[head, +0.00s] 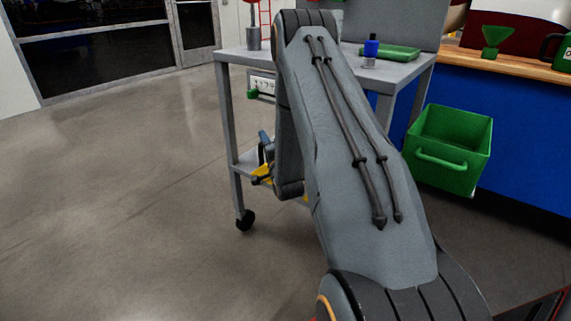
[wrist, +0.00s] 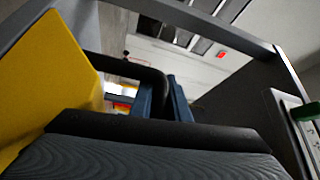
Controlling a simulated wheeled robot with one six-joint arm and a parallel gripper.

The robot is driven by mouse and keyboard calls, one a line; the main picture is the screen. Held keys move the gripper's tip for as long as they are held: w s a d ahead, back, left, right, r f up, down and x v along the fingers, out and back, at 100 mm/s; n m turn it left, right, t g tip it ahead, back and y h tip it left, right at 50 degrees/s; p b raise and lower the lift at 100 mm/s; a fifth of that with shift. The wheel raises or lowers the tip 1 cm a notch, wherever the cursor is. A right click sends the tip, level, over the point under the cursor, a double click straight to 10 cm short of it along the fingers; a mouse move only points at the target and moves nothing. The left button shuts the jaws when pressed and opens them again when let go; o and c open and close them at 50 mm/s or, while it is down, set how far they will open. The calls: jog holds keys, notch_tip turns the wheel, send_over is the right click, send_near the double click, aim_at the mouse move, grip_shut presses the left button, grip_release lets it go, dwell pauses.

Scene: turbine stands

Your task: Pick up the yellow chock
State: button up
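The yellow chock (wrist: 48,75) fills the left side of the wrist view, very close to the camera. In the head view, a small yellow patch (head: 262,173) shows at the cart's lower shelf, partly hidden by my arm. In the head view my gripper is low at the shelf and mostly hidden behind my forearm. Whether its fingers are apart or closed cannot be made out.
The grey cart (head: 228,130) has legs and a top close around my arm. A green bin (head: 449,150) hangs at the blue bench (head: 525,140). The floor at left is clear.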

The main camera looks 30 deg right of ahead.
jog(key=shift+r, duration=0.1)
grip_shut()
jog(key=s+a+r+p, duration=0.1)
jog(key=s+a+p, duration=0.1)
jog(key=a, duration=0.6)
jog(key=s+a+r+p, duration=0.2)
jog(key=s+a, duration=0.2)
jog(key=a, duration=0.5)
jog(key=shift+r, duration=0.2)
jog(key=shift+o, duration=1.5)
grip_release()
grip_shut()
jog(key=shift+s, duration=0.1)
